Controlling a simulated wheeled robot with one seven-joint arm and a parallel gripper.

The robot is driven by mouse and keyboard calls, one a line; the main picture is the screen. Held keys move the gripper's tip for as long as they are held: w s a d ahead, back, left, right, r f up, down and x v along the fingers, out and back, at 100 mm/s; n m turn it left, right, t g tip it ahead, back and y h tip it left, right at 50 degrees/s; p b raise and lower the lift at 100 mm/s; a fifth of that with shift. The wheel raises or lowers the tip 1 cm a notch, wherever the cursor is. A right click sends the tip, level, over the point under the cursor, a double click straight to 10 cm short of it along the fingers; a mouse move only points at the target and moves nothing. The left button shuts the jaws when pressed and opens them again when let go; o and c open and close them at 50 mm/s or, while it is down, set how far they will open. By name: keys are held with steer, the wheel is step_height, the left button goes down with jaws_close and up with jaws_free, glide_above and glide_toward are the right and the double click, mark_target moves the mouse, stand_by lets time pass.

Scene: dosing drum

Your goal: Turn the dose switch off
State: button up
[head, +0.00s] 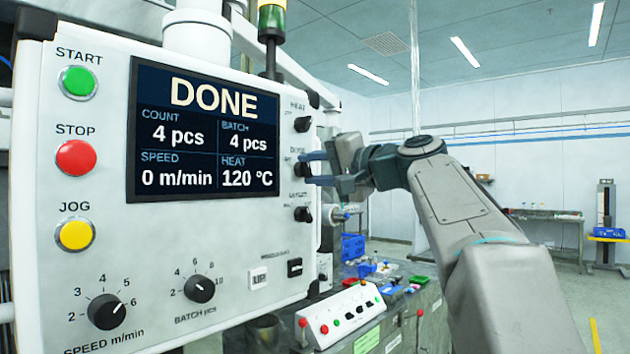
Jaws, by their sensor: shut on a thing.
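The dose switch (301,169) is a small dark knob on the right side of the white control panel (215,255), in the middle of a column of three similar switches. My gripper (312,169) reaches it from the right with its two blue-grey fingers, one above and one below the knob, and is shut on it. The fingers partly cover the knob and its position marks, so I cannot tell which way it points. The label above it is small and blurred.
The heat switch (302,124) is just above my fingers and the outlet switch (302,214) just below. The screen (205,130) reads DONE, 0 m/min and 120 °C. A small white button box (340,314) stands below right. Open floor lies to the right.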

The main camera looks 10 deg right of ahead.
steer(key=shift+n+b, duration=0.3)
steer(key=shift+n, duration=0.4)
steer(key=shift+f, duration=0.1)
steer(key=o, duration=1)
steer(key=shift+c, duration=0.2)
steer(key=b+v, duration=0.2)
steer(key=v, duration=1.1)
steer(key=shift+s+d, duration=0.25)
steer(key=shift+s, duration=0.1)
